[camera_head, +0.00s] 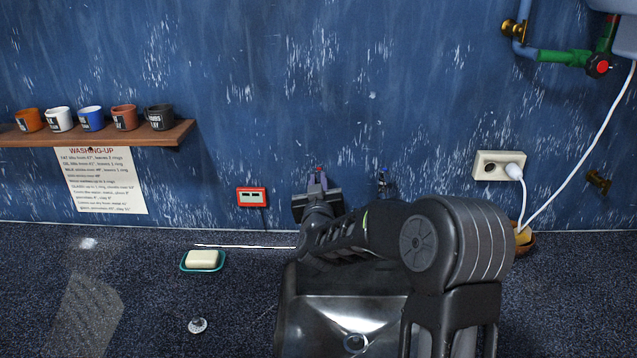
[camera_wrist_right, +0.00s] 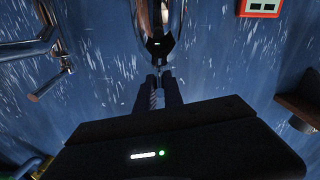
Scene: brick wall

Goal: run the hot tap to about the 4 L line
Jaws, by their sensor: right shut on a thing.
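The hot tap (camera_head: 319,170) is on the blue wall above the sink, its reddish top showing just past my right gripper (camera_head: 318,187). My right gripper is shut on the hot tap's handle; its dark fingers (camera_wrist_right: 159,92) show pressed together in the right wrist view, below the chrome spout (camera_wrist_right: 160,22). The cold tap (camera_head: 384,181), with blue on it, is apart to the right. The metal sink (camera_head: 318,316) is below, partly hidden by my right arm. A round drain shows in it; I cannot make out a 4 L line or a water level. My left gripper is out of view.
A red-framed display (camera_head: 252,197) is on the wall left of the taps. A soap dish (camera_head: 186,267) and a small plug (camera_head: 198,325) lie on the left counter. A shelf (camera_head: 100,137) holds several mugs. A socket (camera_head: 490,165) with a white cable is at right.

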